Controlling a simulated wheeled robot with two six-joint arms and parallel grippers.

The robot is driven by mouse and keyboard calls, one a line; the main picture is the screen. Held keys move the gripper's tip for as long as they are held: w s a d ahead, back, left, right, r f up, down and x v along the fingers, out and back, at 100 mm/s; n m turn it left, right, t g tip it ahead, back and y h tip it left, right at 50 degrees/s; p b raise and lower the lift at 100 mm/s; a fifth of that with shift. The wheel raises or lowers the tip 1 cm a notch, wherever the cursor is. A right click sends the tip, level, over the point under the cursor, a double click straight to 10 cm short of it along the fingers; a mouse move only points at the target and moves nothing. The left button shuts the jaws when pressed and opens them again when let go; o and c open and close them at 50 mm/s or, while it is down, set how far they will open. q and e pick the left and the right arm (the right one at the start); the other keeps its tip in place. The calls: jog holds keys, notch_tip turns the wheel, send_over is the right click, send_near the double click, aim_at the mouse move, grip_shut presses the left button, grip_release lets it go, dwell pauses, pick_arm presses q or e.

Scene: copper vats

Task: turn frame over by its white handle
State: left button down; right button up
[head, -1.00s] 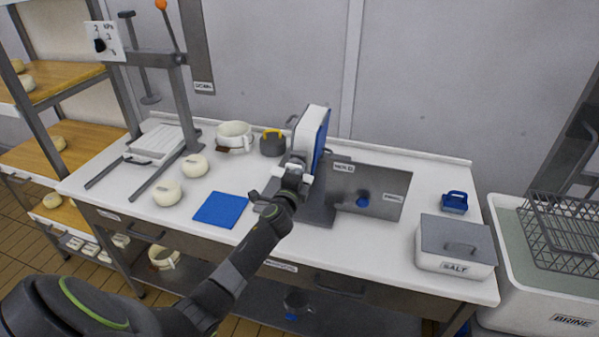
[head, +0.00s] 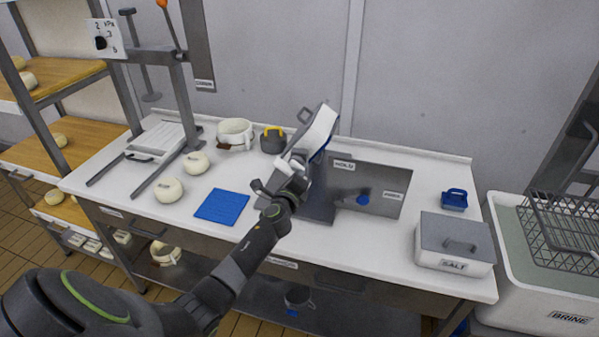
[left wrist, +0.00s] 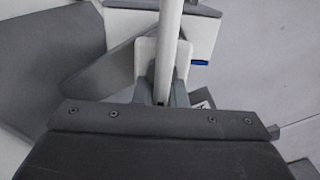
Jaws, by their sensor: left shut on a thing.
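The frame (head: 320,128), white and grey with a blue face on its right side, stands tilted over the grey metal stand on the table, its top leaning to the right. My left gripper (head: 291,170) is at its lower left end, shut on the white handle. In the left wrist view the white handle (left wrist: 170,45) runs as a pale bar up from between the fingers (left wrist: 160,95). The frame's white body (left wrist: 202,32) with a small blue edge shows beside it. The fingertips are partly hidden by the gripper body. My right gripper is in neither view.
A salt box (head: 455,243) is at right.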

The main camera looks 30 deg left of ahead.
pick_arm(q)
jog(key=shift+s+a+f+m+p, duration=0.1)
jog(key=shift+f+m+p, duration=0.05)
jog(key=shift+m, duration=0.8)
jog(key=shift+a+f+m+p, duration=0.15)
jog(key=shift+f+m, duration=0.05)
jog(key=shift+m, duration=0.8)
jog(key=shift+s+a+f+m+p, duration=0.1)
jog(key=shift+f+m+p, duration=0.05)
jog(key=shift+m, duration=0.8)
jog(key=shift+a+f+m+p, duration=0.1)
jog(key=shift+a+m+p, duration=0.15)
jog(key=shift+m, duration=0.9)
jog(key=shift+a+f+m+p, duration=0.1)
jog(key=shift+m+p, duration=0.1)
jog(key=shift+m, duration=0.95)
jog(key=shift+s+m, duration=0.1)
jog(key=shift+m, duration=0.4)
jog(key=c, duration=1.5)
grip_release()
jog(key=shift+r, duration=0.15)
jog(key=shift+p+v, duration=0.95)
jog(key=shift+v, duration=7.75)
